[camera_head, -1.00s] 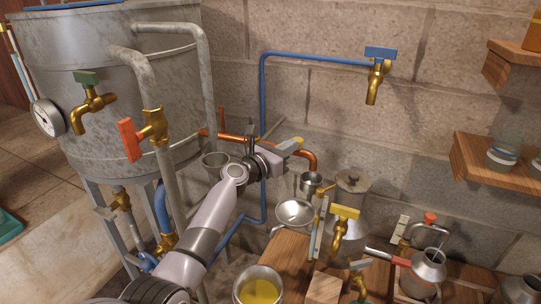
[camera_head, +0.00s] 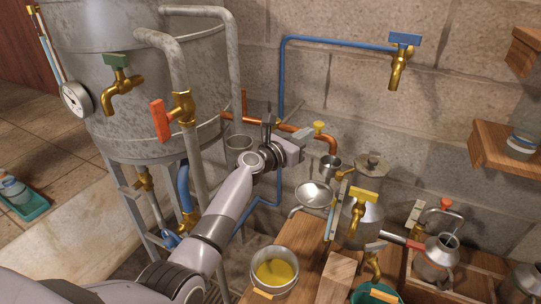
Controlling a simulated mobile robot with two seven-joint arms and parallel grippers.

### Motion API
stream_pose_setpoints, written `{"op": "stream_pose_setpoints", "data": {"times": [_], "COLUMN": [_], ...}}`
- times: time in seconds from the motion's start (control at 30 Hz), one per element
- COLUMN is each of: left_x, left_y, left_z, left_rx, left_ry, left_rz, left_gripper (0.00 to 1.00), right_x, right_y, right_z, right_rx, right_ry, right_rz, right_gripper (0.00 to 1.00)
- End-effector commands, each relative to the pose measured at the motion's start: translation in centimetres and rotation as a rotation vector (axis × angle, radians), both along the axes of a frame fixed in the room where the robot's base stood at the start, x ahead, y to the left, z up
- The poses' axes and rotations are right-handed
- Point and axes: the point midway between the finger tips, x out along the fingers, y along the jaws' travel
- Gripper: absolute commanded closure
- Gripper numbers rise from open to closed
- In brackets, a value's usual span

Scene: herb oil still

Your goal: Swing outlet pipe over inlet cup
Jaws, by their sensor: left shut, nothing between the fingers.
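The copper-orange outlet pipe (camera_head: 328,139) runs right along the wall from behind the still and bends down at its end. A small grey metal cup (camera_head: 330,164), seemingly the inlet cup, stands under that bend; from this angle I cannot tell how exactly they line up. A yellow knob (camera_head: 319,127) shows near the pipe's end. My left gripper (camera_head: 303,139) is shut and empty. It is in front of the pipe, just left of the bend, and hides part of it; I cannot tell whether it touches. My right gripper is not in view.
The large grey still (camera_head: 150,60) with taps fills the left. A pot of yellow oil (camera_head: 275,268) stands in front, below my arm. A shallow metal bowl (camera_head: 313,194) and a lidded metal vessel (camera_head: 371,170) stand close by the cup. A blue pipe (camera_head: 335,40) follows the wall.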

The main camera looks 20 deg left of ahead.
Motion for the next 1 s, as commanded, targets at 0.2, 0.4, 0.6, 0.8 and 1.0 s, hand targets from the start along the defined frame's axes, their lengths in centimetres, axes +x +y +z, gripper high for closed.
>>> {"op": "stream_pose_setpoints", "data": {"times": [0.2, 0.4, 0.6, 0.8, 1.0], "left_x": [-2.4, -5.2, -7.8, -9.4, -9.8], "left_y": [0.6, 1.5, 2.3, 2.7, 2.9], "left_z": [0.1, 0.1, -0.1, -0.1, -0.2], "left_rx": [0.0, 0.002, 0.002, 0.001, 0.005], "left_ry": [0.002, 0.001, 0.001, 0.002, 0.001], "left_rz": [0.001, 0.002, 0.002, 0.001, 0.002], "left_gripper": [1.0, 1.0, 1.0, 1.0, 1.0], "right_x": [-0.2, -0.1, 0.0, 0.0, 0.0], "right_y": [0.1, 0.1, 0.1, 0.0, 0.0], "right_z": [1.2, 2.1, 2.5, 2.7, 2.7], "right_rx": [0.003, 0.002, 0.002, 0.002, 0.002], "right_ry": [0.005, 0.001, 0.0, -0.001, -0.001], "right_rz": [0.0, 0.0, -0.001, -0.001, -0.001], "right_gripper": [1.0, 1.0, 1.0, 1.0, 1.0]}}
